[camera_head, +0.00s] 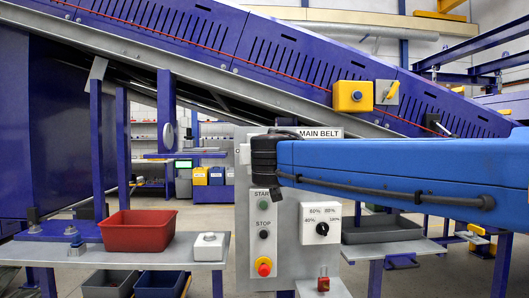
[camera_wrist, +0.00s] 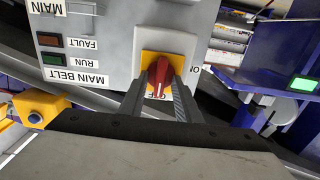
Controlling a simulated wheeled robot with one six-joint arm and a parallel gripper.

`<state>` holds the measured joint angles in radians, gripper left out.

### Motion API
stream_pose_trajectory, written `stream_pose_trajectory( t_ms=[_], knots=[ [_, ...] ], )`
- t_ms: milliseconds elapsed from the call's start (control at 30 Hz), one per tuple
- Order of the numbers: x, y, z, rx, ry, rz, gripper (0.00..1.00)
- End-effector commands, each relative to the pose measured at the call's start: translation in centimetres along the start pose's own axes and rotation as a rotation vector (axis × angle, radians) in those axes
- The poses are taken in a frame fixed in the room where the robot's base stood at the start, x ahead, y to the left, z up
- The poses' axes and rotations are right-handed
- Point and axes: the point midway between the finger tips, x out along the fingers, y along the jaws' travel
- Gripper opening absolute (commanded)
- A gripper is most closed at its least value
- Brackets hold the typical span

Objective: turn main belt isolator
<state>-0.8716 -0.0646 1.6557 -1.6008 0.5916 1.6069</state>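The main belt isolator (camera_wrist: 160,77) is a red rotary handle on a yellow square plate on the grey panel, at the upper middle of the wrist view, which is turned upside down. Its white mark points toward the partly covered OFF label; the ON label is to the right. My gripper (camera_wrist: 159,88) has one finger on each side of the handle, with gaps seeming to show between fingers and handle. It looks open; contact is not clear. In the head view my blue arm covers part of the panel (camera_head: 284,262), and the isolator and fingertips are hidden there.
The panel carries a green START button (camera_head: 264,205), a black STOP button (camera_head: 263,234), a red-and-yellow emergency stop (camera_head: 264,267) and a percent selector (camera_head: 322,228). A red bin (camera_head: 138,231) stands left. FAULT (camera_wrist: 50,40) and RUN (camera_wrist: 53,60) lamps sit beside the isolator.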

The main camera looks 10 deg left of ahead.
Motion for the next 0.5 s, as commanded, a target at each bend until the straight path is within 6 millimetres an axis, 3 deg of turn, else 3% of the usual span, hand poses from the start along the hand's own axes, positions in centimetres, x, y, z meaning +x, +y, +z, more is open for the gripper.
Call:
stream_pose_trajectory(
  t_ms=[33, 100, 133, 500],
  knots=[
    [-0.01, 0.0, -0.01, 0.0, 0.0, 0.0, 0.18],
    [-0.02, 0.0, -0.01, 0.0, 0.0, 0.0, 0.02],
    [-0.02, 0.0, -0.01, 0.0, 0.0, 0.0, 0.0],
    [-0.04, -0.03, -0.01, -0.035, 0.0, 0.0, 0.0]
  ],
)
